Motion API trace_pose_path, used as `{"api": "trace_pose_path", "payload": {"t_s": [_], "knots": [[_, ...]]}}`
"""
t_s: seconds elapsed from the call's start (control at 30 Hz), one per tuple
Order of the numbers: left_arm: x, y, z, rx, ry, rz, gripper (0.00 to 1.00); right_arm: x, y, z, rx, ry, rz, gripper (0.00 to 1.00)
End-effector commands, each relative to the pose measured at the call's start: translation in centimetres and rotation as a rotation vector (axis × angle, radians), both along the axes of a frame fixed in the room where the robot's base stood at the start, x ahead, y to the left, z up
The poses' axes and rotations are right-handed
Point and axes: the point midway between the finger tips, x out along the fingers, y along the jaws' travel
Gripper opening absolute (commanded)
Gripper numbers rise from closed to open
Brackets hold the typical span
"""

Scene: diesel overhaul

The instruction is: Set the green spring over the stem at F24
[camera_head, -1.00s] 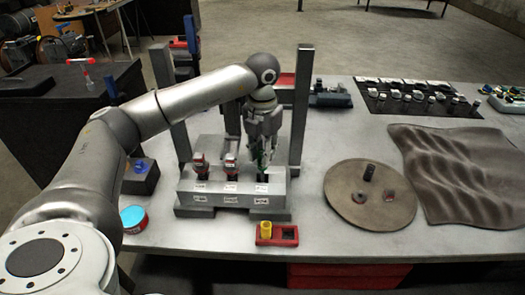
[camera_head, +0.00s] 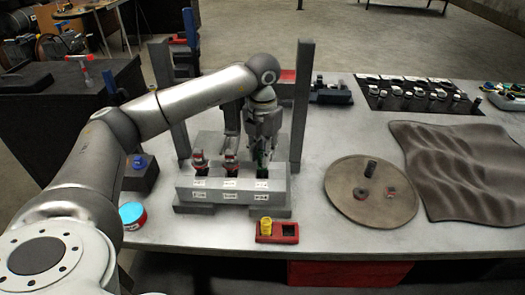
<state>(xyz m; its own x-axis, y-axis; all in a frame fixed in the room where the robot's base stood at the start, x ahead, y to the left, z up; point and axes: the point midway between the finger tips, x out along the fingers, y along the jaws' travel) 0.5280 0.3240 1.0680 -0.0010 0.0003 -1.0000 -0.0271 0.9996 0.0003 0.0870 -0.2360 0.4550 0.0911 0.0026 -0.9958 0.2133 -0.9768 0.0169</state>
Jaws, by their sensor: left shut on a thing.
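A grey block (camera_head: 230,189) with small white labels on its front stands on the table; the label text is too small to read. Two stems with red and light tops, the left one (camera_head: 199,160) and the middle one (camera_head: 231,161), rise from it. My left gripper (camera_head: 262,154) points down over the block's right position and is shut on the green spring (camera_head: 264,160). The spring is largely hidden between the fingers, close above the block. I cannot tell whether it is around a stem there. My right gripper is not in view.
Tall grey posts (camera_head: 301,105) stand at both sides of the block. A red tray (camera_head: 277,238) with a yellow piece (camera_head: 266,227) lies in front. A round brown plate (camera_head: 345,205), a rumpled dark cloth (camera_head: 460,170) and a blue-topped tin (camera_head: 132,214) lie nearby.

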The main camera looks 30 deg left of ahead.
Motion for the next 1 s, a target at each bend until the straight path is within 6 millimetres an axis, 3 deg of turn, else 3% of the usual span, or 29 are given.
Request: {"api": "trace_pose_path", "payload": {"t_s": [1.0], "knots": [[0.0, 0.0, -1.7, 0.000, 0.000, 0.000, 0.00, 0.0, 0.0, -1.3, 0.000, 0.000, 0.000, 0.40]]}}
